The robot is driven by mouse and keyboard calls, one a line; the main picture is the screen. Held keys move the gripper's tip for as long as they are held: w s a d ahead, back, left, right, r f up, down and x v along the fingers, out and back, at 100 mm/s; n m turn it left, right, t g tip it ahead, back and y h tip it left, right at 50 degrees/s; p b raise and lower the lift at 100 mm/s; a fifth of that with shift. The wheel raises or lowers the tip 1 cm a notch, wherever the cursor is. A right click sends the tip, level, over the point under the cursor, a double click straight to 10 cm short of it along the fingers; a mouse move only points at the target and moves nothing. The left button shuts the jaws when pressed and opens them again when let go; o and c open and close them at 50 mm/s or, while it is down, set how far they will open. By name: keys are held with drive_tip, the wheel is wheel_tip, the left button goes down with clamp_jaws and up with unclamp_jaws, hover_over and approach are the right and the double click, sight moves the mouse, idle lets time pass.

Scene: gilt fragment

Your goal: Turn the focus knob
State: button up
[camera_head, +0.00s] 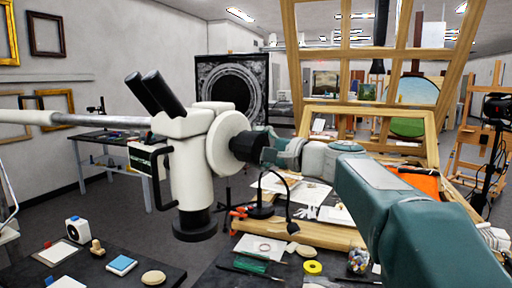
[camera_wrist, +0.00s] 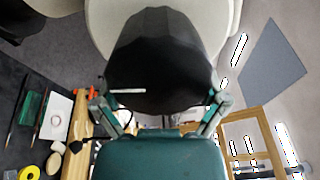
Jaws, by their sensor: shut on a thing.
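A white microscope (camera_head: 190,165) with two black eyepieces hangs on a horizontal pole in the middle left of the head view. Its black focus knob (camera_head: 241,147) sticks out to the right from a round white disc (camera_head: 224,143). My gripper (camera_head: 258,147) reaches in from the right and is shut on the knob. In the wrist view the dark knob (camera_wrist: 160,60) fills the upper middle, with my gripper's (camera_wrist: 161,100) fingers on its left and right sides. The knob's pale disc shows behind it. The exact finger contact is partly hidden in the head view.
Below lies a dark worktable (camera_head: 215,276) with papers, a yellow tape roll (camera_head: 312,267), a jar (camera_head: 358,260) and small tools. A black lamp (camera_head: 262,205) stands below my arm. A wooden frame (camera_head: 437,105) rises behind it. Open floor shows at left.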

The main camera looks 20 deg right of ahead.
drive_tip(key=shift+f+m, duration=0.35)
drive_tip(key=shift+m, duration=0.05)
drive_tip(key=o, duration=0.8)
drive_tip(key=shift+c, duration=0.2)
drive_tip(key=shift+r, duration=0.1)
drive_tip(key=shift+d, duration=0.1)
drive_tip(key=shift+s+d, duration=0.2)
drive_tip(key=v, duration=1.1)
drive_tip(key=shift+s+d, duration=0.1)
